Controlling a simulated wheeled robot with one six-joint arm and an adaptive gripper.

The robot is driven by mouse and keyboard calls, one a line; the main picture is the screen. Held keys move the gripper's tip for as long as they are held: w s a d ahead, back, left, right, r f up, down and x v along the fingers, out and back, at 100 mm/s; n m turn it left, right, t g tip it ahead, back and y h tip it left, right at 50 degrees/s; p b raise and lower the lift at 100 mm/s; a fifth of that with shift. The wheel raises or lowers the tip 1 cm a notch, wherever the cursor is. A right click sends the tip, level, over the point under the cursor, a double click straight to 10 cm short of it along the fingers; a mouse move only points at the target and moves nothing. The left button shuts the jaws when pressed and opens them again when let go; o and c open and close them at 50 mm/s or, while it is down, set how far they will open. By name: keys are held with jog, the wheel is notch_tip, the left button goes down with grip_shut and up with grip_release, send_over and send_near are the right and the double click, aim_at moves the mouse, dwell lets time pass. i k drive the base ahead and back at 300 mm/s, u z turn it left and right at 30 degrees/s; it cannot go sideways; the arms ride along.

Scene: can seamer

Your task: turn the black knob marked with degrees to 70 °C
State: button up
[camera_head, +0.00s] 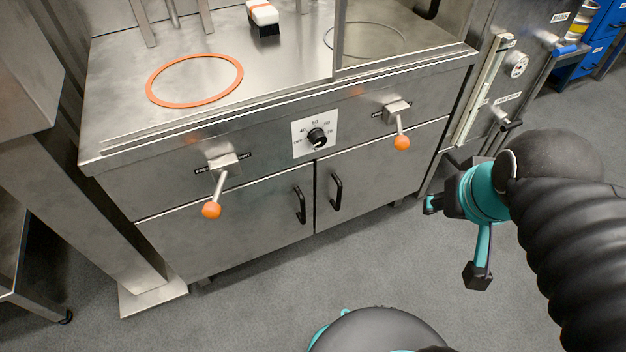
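The black knob (317,137) sits on a white dial plate (300,149) in the middle of the steel machine's front panel. Degree numbers such as 40, 50 and 60 are printed around it; the other markings are small. The knob's light mark seems to point down, but I cannot read its setting surely. My gripper (456,238) is to the right of the knob and lower in the picture, in front of the machine and apart from it. Its two teal fingers with dark tips are spread open, with nothing between them.
Levers with orange balls stick out left (212,210) and right (402,143) of the knob. Below are cabinet doors with black handles (336,190). An orange ring (195,80) and a brush (263,16) are on the steel top. The grey floor in front is clear.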

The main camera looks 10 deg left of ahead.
aim_at(316, 136)
jog(key=k, duration=1)
jog(key=u, duration=1)
